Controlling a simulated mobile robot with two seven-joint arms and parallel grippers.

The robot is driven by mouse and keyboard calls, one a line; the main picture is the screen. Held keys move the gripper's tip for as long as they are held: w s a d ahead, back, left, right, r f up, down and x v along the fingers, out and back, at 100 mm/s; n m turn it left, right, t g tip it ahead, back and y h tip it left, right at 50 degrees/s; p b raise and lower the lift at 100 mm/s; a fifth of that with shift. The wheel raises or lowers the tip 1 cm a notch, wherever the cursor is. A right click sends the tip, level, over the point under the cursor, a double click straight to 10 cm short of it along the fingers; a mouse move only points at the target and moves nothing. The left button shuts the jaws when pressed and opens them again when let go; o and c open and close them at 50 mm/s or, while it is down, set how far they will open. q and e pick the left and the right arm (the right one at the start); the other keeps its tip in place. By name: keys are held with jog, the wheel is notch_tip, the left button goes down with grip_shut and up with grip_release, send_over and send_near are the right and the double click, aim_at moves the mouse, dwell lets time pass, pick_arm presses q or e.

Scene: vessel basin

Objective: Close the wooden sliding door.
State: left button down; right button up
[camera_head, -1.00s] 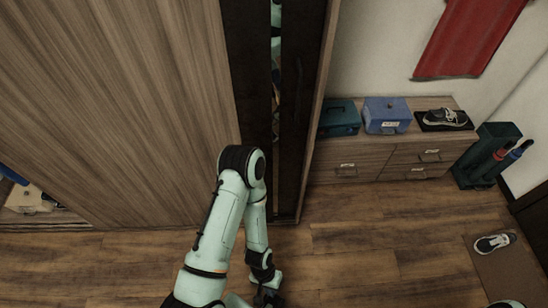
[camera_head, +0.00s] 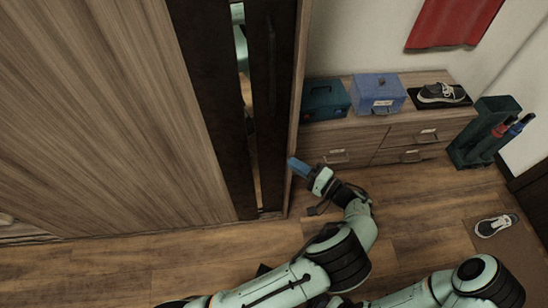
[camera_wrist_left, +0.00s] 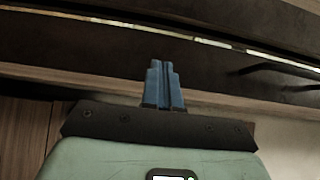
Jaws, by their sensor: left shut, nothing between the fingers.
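The wooden sliding door (camera_head: 110,110) is a large wood-grain panel filling the left of the head view. At its right are a dark upright band (camera_head: 215,90) and another dark panel (camera_head: 272,100), with a narrow bright strip between them that shows a mint reflection. My left gripper (camera_head: 299,168) has its blue fingers shut and empty, near the lower part of the cabinet's right edge (camera_head: 300,70). In the left wrist view, the shut fingers (camera_wrist_left: 165,86) point towards that wooden edge. Contact is unclear. A dark handle (camera_wrist_left: 285,70) shows there. My right gripper is out of view.
A low drawer chest (camera_head: 400,135) stands right of the cabinet, holding a teal box (camera_head: 325,100), a blue box (camera_head: 380,94) and a shoe (camera_head: 440,92). A green umbrella stand (camera_head: 480,135) stands beside it. The wooden floor (camera_head: 430,215) in front is mostly clear.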

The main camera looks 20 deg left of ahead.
pick_arm(q)
jog(key=a, duration=1.2)
jog(key=shift+a, duration=0.15)
jog(key=shift+s+a+f, duration=0.1)
